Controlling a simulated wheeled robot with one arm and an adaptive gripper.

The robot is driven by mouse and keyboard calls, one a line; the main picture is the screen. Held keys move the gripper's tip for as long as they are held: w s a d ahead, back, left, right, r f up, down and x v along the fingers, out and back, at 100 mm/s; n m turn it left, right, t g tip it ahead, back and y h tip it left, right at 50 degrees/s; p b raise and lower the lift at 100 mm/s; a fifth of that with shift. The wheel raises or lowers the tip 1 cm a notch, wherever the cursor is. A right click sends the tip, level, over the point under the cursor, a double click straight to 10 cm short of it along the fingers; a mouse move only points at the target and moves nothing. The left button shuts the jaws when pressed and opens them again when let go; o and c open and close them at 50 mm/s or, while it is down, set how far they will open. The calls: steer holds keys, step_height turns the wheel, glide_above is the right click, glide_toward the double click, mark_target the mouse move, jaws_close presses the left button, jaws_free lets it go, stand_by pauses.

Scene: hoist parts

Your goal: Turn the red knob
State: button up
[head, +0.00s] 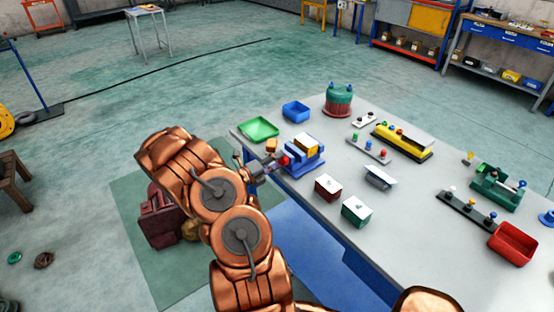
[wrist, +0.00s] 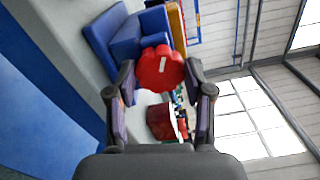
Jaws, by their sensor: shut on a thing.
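The red knob (wrist: 160,68) is round with lobed edges and a pale mark on its face. It sits on the side of a blue block-like device (wrist: 110,42) in the wrist view. In the head view the knob (head: 284,160) shows small at the left side of the blue device (head: 308,163), which has a yellow block on it. My gripper (wrist: 163,75) has one finger on either side of the knob and is shut on it. In the head view my gripper (head: 274,166) reaches the knob from the left, and my arm hides part of the table's edge.
A green tray (head: 258,128) and a blue bin (head: 296,111) stand behind the device. A red box (head: 327,187) and a green box (head: 356,210), both white-topped, stand to its right. A green-and-red cylinder (head: 338,100) stands at the table's back.

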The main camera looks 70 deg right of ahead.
steer(key=n+p, duration=0.1)
steer(key=n, duration=0.5)
steer(key=shift+n, duration=0.3)
stand_by(0.4)
steer(key=o, duration=1.2)
steer(key=shift+c, duration=0.2)
steer(key=v, duration=1.2)
